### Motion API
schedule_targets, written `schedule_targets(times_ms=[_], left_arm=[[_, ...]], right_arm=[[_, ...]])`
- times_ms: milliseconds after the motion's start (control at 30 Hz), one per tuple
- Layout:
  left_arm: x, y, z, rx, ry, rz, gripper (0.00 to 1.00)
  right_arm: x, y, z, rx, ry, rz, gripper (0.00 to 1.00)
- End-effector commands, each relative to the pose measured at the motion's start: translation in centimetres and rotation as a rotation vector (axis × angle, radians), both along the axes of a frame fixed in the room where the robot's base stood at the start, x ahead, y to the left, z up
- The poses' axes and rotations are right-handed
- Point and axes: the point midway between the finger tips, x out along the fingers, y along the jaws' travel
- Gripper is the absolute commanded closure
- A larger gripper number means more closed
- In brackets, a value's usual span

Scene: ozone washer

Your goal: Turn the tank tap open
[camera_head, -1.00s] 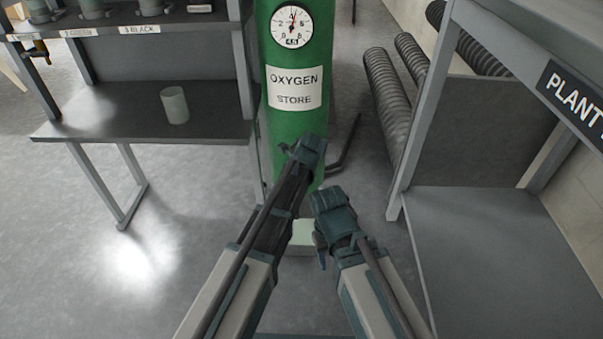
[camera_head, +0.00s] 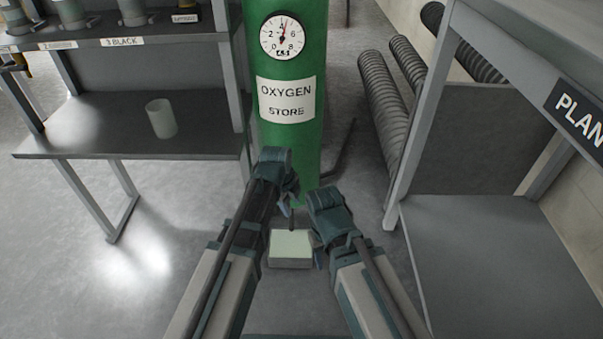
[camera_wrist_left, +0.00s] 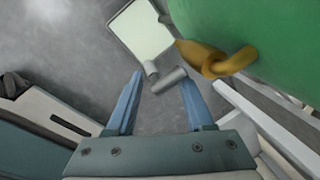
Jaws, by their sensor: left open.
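The green tank (camera_head: 288,160) labelled OXYGEN STORE stands upright ahead, with a round dial gauge (camera_head: 283,36) on its front. In the left wrist view, a brass tap (camera_wrist_left: 212,57) comes out of the green tank wall (camera_wrist_left: 270,25). A grey bar-shaped tap handle (camera_wrist_left: 169,80) lies between my left gripper's two blue fingers (camera_wrist_left: 161,88), with gaps visible. My left gripper (camera_head: 289,201) is open, low in front of the tank. In the head view the tap is hidden behind it. My right gripper (camera_head: 323,200) is just to its right; its fingers are not clear.
A pale-topped box (camera_head: 291,244) sits on the floor below the tank. A shelf bench (camera_head: 95,108) with a cup (camera_head: 161,118) is at left. A grey bench (camera_head: 490,250) and ribbed hoses (camera_head: 384,100) are at right.

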Motion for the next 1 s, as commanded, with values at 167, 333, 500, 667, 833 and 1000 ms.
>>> schedule_targets(times_ms=[167, 333, 500, 667, 833, 1000], left_arm=[[-0.3, 0.2, 1.7, -0.001, -0.001, 0.000, 0.47], [-0.6, 0.4, 3.2, 0.000, 0.000, 0.000, 0.47], [-1.0, 0.6, 5.4, 0.000, 0.000, 0.000, 0.47], [-1.5, 0.9, 7.9, 0.000, 0.000, -0.001, 0.47], [-2.1, 1.2, 10.6, 0.000, 0.000, -0.001, 0.47], [-2.6, 1.6, 13.2, 0.000, 0.000, -0.001, 0.47]], right_arm=[[0.0, 0.0, 1.7, 0.000, 0.000, 0.000, 0.50], [0.0, 0.0, 3.2, 0.000, 0.000, 0.000, 0.50], [0.0, 0.0, 5.4, 0.000, 0.000, 0.000, 0.50], [0.0, 0.0, 7.9, 0.000, 0.000, 0.000, 0.50], [0.0, 0.0, 10.6, 0.000, 0.000, 0.000, 0.50], [0.0, 0.0, 13.2, 0.000, 0.000, 0.000, 0.50]])
